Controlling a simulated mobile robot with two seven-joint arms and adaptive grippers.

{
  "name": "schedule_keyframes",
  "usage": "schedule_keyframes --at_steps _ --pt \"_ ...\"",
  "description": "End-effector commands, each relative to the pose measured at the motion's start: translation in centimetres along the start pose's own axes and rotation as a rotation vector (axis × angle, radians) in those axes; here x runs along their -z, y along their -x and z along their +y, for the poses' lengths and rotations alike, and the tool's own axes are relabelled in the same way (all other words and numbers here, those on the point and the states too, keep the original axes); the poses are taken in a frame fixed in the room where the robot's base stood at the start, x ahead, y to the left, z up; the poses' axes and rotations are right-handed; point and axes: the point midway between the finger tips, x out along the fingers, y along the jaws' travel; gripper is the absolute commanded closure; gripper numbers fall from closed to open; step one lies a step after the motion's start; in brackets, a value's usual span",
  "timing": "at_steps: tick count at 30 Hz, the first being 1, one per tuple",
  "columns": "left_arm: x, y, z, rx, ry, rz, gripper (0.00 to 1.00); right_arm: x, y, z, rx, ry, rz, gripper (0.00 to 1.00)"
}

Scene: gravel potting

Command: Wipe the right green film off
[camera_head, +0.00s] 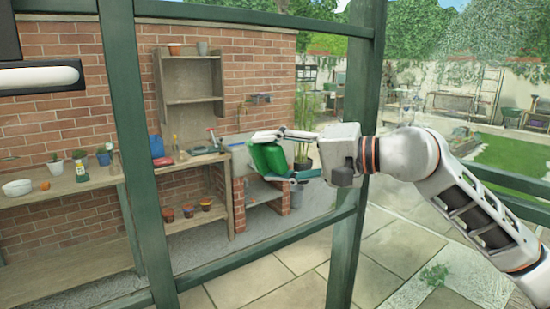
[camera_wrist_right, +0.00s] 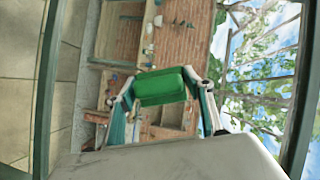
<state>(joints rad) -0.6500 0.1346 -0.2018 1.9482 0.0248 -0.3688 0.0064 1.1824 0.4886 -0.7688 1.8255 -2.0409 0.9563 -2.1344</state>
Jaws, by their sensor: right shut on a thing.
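My right gripper (camera_head: 268,157) reaches in from the right and is shut on a green block-like wiping pad (camera_head: 272,158). One finger is above the pad and one below it. In the right wrist view the pad (camera_wrist_right: 160,87) sits squarely between the two fingers. I cannot tell whether it touches the glass. It is in front of the pane between two dark green posts. I cannot make out a distinct green film on that pane.
Green frame posts (camera_head: 132,140) and (camera_head: 355,120) stand left and right of the pad, joined by a low rail (camera_head: 255,250). Behind them is a wooden bench (camera_head: 75,187) with pots against a brick wall. A planted garden lies at the right.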

Motion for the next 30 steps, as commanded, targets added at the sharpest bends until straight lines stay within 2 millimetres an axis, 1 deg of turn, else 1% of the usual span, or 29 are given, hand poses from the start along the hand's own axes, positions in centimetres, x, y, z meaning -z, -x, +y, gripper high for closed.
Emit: schedule_keyframes --at_steps 1,3,6,19,26,30 --pt "0.3 0.2 -0.1 0.000 0.000 0.001 0.42 0.4 0.1 -0.9 0.005 0.006 0.005 0.70" --pt "0.5 0.2 -0.1 0.001 0.000 0.002 0.42 0.5 0.2 -1.3 0.006 0.006 0.005 0.70" --pt "0.5 0.2 -0.1 0.001 0.000 0.002 0.42 0.7 0.2 -1.5 0.006 0.005 0.005 0.70" --pt "-0.9 -0.4 0.2 -0.001 0.001 -0.005 0.42 3.3 1.8 -0.1 0.003 0.004 0.011 0.70" --pt "-1.1 -0.5 0.2 -0.002 0.001 -0.006 0.42 3.8 2.2 0.0 0.004 0.005 0.009 0.70" --pt "-1.6 -0.7 0.3 -0.002 0.002 -0.008 0.42 4.5 2.6 0.4 0.003 0.003 0.009 0.70"
